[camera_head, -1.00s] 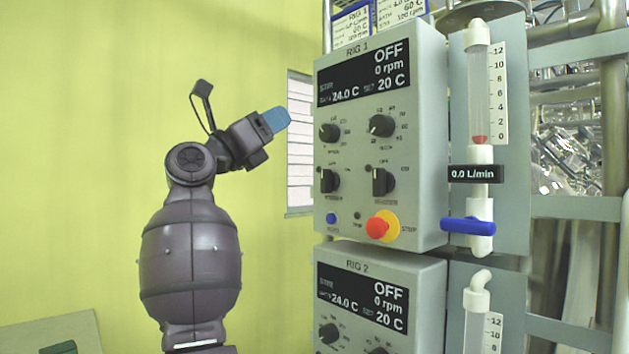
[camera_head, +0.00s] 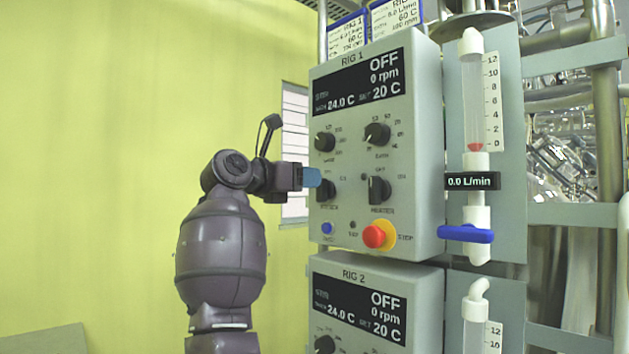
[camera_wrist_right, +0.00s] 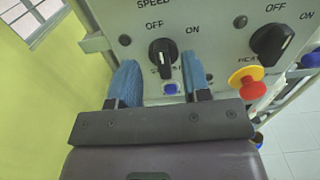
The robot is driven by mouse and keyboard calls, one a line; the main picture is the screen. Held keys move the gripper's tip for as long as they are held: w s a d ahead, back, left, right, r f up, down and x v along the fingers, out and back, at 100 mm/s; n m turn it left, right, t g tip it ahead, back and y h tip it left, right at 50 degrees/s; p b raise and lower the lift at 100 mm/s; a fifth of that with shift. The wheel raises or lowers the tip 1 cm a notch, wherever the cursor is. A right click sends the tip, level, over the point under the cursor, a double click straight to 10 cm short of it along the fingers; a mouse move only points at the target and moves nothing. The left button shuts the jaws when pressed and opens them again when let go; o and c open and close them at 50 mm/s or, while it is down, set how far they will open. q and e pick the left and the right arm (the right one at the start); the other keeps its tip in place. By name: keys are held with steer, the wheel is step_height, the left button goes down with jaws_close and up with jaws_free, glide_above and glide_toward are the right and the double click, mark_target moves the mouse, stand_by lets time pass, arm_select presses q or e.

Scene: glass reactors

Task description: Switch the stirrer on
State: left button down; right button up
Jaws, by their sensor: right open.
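The RIG 1 control box (camera_head: 425,150) shows OFF and 0 rpm on its display (camera_head: 358,82). The stirrer switch (camera_head: 327,190), a black knob, is at its lower left. In the right wrist view the stirrer switch (camera_wrist_right: 162,52) lies below OFF and ON marks, its label partly hidden. My right gripper (camera_head: 312,177) is at the box's left side, its blue fingertips close to that knob. In the right wrist view my right gripper (camera_wrist_right: 162,72) is open, with its fingers on either side of the knob's lower part; contact cannot be told. My left gripper is out of view.
A second switch (camera_head: 379,189) sits to the right. Below are a blue button (camera_head: 327,228) and a red stop button (camera_head: 374,236) on a yellow base. A blue valve handle (camera_head: 466,234) is further right. The RIG 2 box (camera_head: 425,300) is underneath.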

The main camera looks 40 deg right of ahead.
mark_target(323, 190)
steer(key=shift+w+d, duration=0.15)
steer(key=shift+d, duration=1.55)
steer(key=shift+c, duration=0.2)
jaws_close()
